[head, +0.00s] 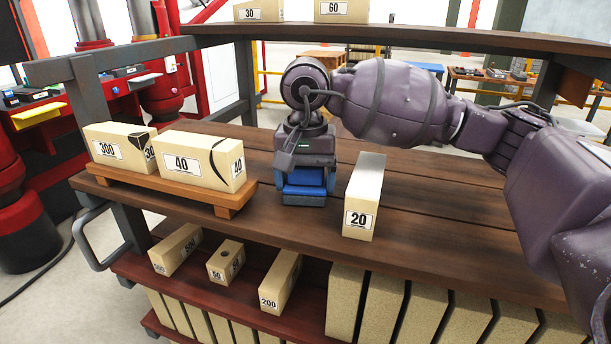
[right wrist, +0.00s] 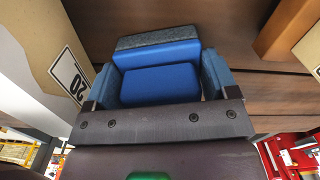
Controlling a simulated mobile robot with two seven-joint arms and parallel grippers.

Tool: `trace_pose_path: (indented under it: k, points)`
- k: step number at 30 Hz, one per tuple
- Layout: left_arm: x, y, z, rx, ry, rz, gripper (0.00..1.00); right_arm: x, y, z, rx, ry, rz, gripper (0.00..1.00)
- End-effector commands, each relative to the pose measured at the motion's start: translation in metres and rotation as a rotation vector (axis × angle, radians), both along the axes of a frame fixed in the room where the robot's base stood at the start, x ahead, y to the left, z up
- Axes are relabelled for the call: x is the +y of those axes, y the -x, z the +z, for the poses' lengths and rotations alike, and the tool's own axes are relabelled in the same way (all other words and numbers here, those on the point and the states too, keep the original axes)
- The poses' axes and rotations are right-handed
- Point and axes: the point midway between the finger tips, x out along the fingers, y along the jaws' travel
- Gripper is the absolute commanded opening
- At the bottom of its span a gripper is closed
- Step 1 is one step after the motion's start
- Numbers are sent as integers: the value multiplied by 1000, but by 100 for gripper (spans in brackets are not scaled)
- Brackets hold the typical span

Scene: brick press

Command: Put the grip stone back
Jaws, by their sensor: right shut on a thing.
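My right gripper (head: 303,192) points down over the middle of the dark wooden bench. It is shut on a blue block with a grey strip (right wrist: 160,80), which sits between its two blue fingers in the right wrist view. I take this block to be the grip stone. In the head view the fingers and wrist mostly hide it, and I cannot tell whether it touches the bench. A tan stone marked 20 (head: 360,215) stands just right of the gripper, apart from it. My left gripper is not in view.
An upper shelf (head: 400,36) with two stones is above. More stones fill the lower shelves. The bench is clear right of the 20 stone.

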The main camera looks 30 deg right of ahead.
Motion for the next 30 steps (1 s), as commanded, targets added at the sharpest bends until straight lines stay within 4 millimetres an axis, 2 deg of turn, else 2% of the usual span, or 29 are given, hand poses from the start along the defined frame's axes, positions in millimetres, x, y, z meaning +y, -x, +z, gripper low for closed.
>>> trace_pose_path:
  k: [6,7,11,21,26,30]
  points:
    - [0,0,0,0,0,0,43,0,0,-2,0,0,1,54]
    - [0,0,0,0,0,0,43,0,0,-2,0,0,1,81]
    - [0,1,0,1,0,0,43,0,0,-2,0,0,0,100]
    - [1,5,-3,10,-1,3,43,0,0,4,-1,1,0,100]
    - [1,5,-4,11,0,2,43,0,-1,26,-4,0,0,100]
    - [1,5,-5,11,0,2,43,0,0,53,-4,1,0,100]
